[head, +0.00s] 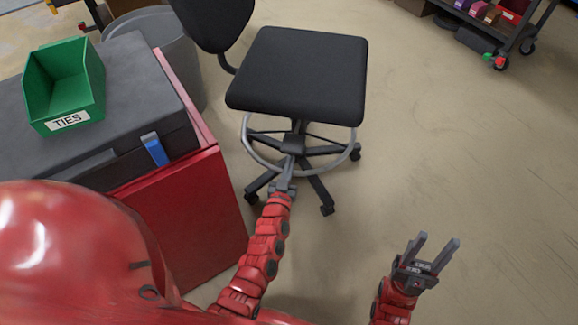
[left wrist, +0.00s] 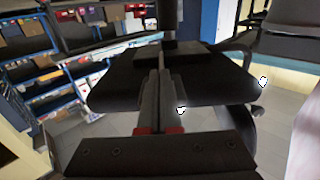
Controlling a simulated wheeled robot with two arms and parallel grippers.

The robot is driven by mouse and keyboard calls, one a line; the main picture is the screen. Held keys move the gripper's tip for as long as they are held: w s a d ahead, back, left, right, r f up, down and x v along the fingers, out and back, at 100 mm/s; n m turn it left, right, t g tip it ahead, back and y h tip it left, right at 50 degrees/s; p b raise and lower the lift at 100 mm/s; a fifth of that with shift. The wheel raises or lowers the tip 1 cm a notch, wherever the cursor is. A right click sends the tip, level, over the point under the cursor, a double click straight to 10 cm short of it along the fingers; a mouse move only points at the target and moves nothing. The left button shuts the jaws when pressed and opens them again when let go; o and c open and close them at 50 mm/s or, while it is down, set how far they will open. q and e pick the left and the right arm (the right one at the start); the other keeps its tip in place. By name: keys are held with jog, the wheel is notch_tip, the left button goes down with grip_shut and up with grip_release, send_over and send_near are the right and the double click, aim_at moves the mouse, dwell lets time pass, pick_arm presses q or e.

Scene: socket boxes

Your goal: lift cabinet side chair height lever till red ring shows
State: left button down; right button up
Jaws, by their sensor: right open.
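The black chair (head: 300,75) stands beside the red cabinet (head: 190,205), with a foot ring and castors under its seat. My left gripper (head: 284,172) reaches low toward the chair's base, below the seat's front edge. In the left wrist view, the two fingers of my left gripper (left wrist: 160,85) lie close together and look shut, with nothing clear between them. A small white mark (left wrist: 181,110) shows just right of the fingers, and another white mark (left wrist: 263,82) further right. I cannot tell which is on the height lever. No red ring shows. My right gripper (head: 434,250) is open and empty over the floor.
A green TIES bin (head: 65,85) sits on a grey case (head: 130,110) with a blue latch on the cabinet. A grey bin (head: 165,45) stands behind. A cart (head: 495,25) is at the upper right. The floor (head: 450,130) right of the chair is clear.

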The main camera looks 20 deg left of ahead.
aim_at(293, 144)
pick_arm(q)
jog(key=shift+w+a+b, duration=0.15)
jog(key=shift+w+b, duration=0.2)
jog(key=shift+w, duration=0.75)
jog(key=shift+w+a+b, duration=0.15)
jog(key=shift+w+b, duration=0.2)
jog(key=shift+w, duration=0.85)
jog(key=shift+r, duration=0.2)
jog(key=shift+r+p, duration=2.05)
jog(key=shift+r, duration=0.35)
jog(key=shift+r+p, duration=4.15)
jog(key=shift+r, duration=0.35)
jog(key=shift+f+b, duration=1.25)
jog(key=shift+f, duration=0.35)
